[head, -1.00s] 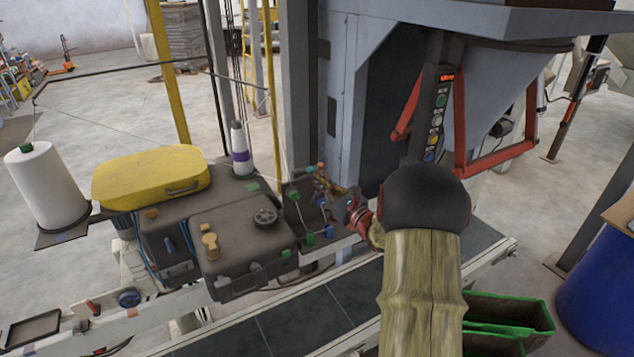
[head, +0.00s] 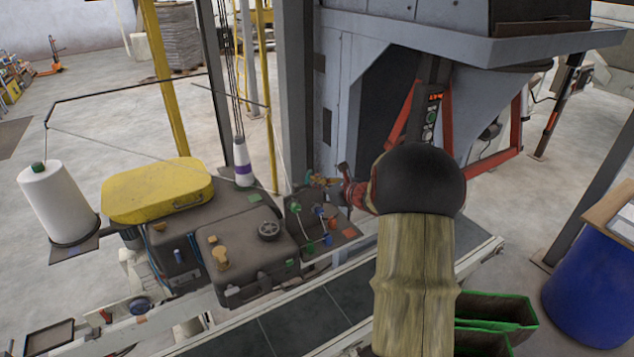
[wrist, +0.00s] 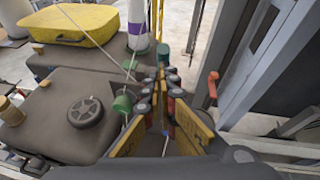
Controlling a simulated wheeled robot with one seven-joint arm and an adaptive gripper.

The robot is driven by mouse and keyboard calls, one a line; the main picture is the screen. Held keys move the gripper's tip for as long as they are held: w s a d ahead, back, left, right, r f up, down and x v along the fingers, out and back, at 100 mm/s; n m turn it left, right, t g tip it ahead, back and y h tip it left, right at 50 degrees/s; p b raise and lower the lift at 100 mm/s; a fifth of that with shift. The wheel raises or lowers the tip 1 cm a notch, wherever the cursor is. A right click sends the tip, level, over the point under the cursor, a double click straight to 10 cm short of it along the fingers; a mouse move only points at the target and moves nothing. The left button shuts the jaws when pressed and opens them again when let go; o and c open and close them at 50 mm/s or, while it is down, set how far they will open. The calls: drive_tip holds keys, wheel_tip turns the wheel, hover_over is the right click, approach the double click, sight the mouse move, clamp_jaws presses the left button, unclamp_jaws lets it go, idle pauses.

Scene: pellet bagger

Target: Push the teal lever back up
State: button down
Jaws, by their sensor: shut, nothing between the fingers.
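A small teal part (head: 309,177), which looks like the teal lever, shows at the top of the dark bracket (head: 338,228) beside the sewing head. In the wrist view a teal piece (wrist: 162,49) shows just past my fingertips. My gripper (head: 328,181) is shut and empty, reaching in from the right at the height of the teal part. In the wrist view my gripper (wrist: 168,72) points at it; whether they touch I cannot tell. The lever's pivot and tilt are hidden or too small to read. My forearm covers part of the machine behind.
The dark sewing head (head: 245,250) with its handwheel (head: 269,230) stands left of the bracket. A yellow case (head: 157,189) and a thread cone (head: 242,160) are behind. An orange lever (wrist: 212,84) is right of my fingers. The conveyor (head: 290,320) runs below.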

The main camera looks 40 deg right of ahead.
sight(311, 174)
drive_tip(key=shift+w+d+r+g+p, duration=0.2)
drive_tip(key=shift+w+r+g+p, duration=0.5)
drive_tip(key=shift+w+r+p, duration=0.4)
drive_tip(key=shift+p, duration=0.2)
drive_tip(key=shift+d, duration=0.1)
